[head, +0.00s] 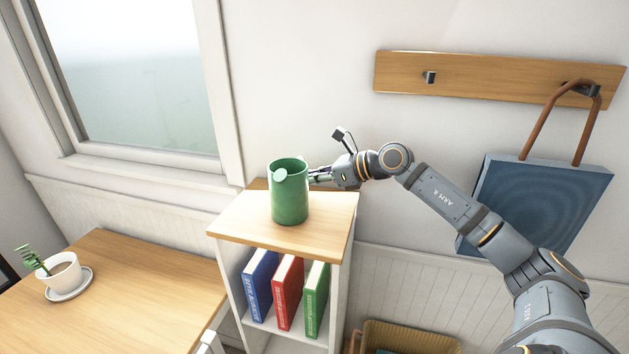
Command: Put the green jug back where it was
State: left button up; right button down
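The green jug (291,197) is upright at the top of the small white bookcase, over its wooden top (245,215). I cannot tell for sure whether its base touches the wood. Its spout points left; its handle is not clearly visible. My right gripper (318,177) reaches in from the right, with its fingertips at the jug's right side near the upper half. The fingertips are small and partly hidden by the jug, so I cannot tell whether they are closed on it. My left gripper is not in view.
Blue, red and green books (288,292) stand inside the bookcase. A wooden table (140,290) at left holds a white potted plant (62,272) on a saucer. A blue bag (540,195) hangs from a wall rail (490,78). A wicker basket (410,338) is on the floor.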

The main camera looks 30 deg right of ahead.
jog(key=shift+a+r, duration=0.1)
jog(key=shift+a, duration=0.1)
jog(key=c, duration=1.9)
grip_release()
jog(key=shift+w+a, duration=0.1)
jog(key=shift+a, duration=0.6)
jog(key=shift+o, duration=1.2)
jog(key=shift+d, duration=0.15)
jog(key=shift+o, duration=1.2)
jog(key=shift+d, duration=0.15)
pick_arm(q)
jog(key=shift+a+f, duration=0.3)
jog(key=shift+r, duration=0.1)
